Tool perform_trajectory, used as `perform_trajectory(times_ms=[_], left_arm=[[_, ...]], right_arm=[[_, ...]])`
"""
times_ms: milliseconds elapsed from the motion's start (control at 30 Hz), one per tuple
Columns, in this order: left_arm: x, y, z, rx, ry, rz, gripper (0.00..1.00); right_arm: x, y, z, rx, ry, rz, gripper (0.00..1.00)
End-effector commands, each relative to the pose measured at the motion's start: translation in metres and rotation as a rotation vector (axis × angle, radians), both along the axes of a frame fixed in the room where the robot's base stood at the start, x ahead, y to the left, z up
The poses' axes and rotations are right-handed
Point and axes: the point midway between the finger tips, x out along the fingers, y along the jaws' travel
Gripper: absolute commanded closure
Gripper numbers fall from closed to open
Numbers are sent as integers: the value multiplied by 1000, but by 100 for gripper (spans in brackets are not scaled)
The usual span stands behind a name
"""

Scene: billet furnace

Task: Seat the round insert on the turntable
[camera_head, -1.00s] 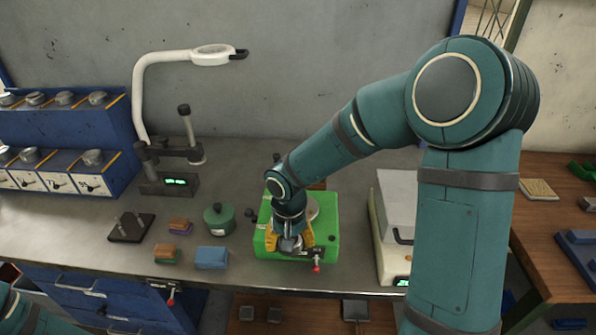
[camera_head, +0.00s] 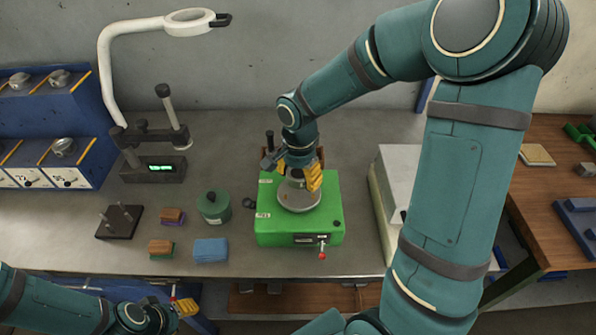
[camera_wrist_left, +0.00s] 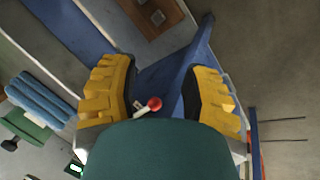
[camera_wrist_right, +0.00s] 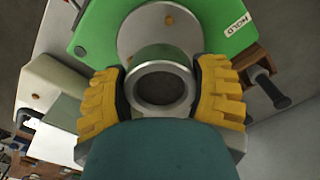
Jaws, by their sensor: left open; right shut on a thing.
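The turntable's grey disc (camera_head: 298,198) sits on a green box (camera_head: 300,232). The gripper is over the disc's rear part; I cannot tell whether insert and disc touch. My left gripper (camera_head: 182,303) is open and empty before the bench's front edge, also in its wrist view (camera_wrist_left: 165,88).
A dark-handled lever (camera_wrist_right: 268,88) stands beside the green box. A red-tipped lever (camera_head: 322,250) is at its front. A green pot (camera_head: 214,207), blue block (camera_head: 211,250) and pegged plate (camera_head: 120,222) lie left. A pale machine (camera_head: 392,195) stands close right.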

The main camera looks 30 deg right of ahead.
Motion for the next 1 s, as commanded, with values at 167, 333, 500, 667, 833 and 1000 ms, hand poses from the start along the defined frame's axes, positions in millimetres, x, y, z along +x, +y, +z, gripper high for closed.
perform_trajectory(times_ms=[167,333,500,667,833,1000], left_arm=[[0,-1,-16,3,2,0,53],[0,-1,-23,4,1,-1,53],[0,-1,-25,5,2,-1,53],[0,-1,-24,4,1,-1,53],[0,-1,-24,4,1,-1,53],[0,-1,-24,4,1,-1,53]], right_arm=[[0,0,-20,-1,-1,2,80],[0,0,-30,-1,-1,1,80],[1,0,-33,-1,-3,1,80],[1,0,-33,-1,-3,1,80],[1,0,-33,-1,-3,1,80],[1,0,-33,-1,-3,2,80]])
